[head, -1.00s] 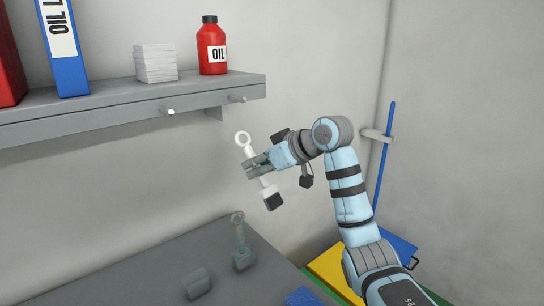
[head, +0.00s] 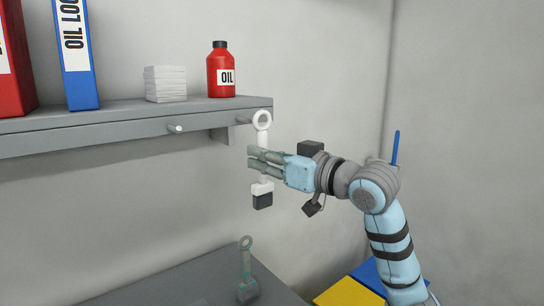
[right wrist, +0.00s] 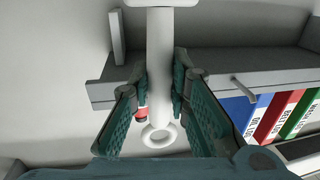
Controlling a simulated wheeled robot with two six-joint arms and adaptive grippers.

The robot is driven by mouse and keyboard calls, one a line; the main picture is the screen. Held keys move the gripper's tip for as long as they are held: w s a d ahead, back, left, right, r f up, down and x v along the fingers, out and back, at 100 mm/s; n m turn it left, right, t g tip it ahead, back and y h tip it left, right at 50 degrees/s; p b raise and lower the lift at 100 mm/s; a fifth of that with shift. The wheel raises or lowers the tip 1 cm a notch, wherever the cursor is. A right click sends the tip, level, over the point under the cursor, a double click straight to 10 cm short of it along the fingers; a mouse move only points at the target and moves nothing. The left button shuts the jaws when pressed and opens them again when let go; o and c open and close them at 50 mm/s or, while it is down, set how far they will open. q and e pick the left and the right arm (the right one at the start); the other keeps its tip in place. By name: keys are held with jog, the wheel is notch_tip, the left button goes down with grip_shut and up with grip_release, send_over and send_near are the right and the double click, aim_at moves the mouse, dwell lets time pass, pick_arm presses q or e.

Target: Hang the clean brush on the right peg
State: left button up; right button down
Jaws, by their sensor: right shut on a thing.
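The clean brush (head: 262,194) has a white handle, a ring at its top and dark bristles at its bottom. My right gripper (head: 254,160) is shut on its handle and holds it upright in the air, below the shelf's right end. I cannot tell the gap in depth; the peg does not visibly pass through the ring. In the right wrist view the handle (right wrist: 160,70) lies between the fingers, with the ring beyond. My left gripper is out of view.
The left peg (head: 175,128) is empty. The shelf (head: 120,118) holds binders (head: 75,55), a white stack (head: 165,84) and a red oil bottle (head: 221,70). A grey-green brush (head: 246,268) stands on the table (head: 205,275) below. Blue and yellow items are at lower right.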

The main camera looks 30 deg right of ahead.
jog(key=w+f+p, duration=0.1)
jog(key=w+p, duration=0.1)
jog(key=w, duration=0.4)
jog(key=shift+a, duration=0.4)
jog(key=shift+w, duration=0.1)
dwell(0.3)
jog(key=c, duration=1.4)
grip_release()
jog(key=shift+c, duration=0.2)
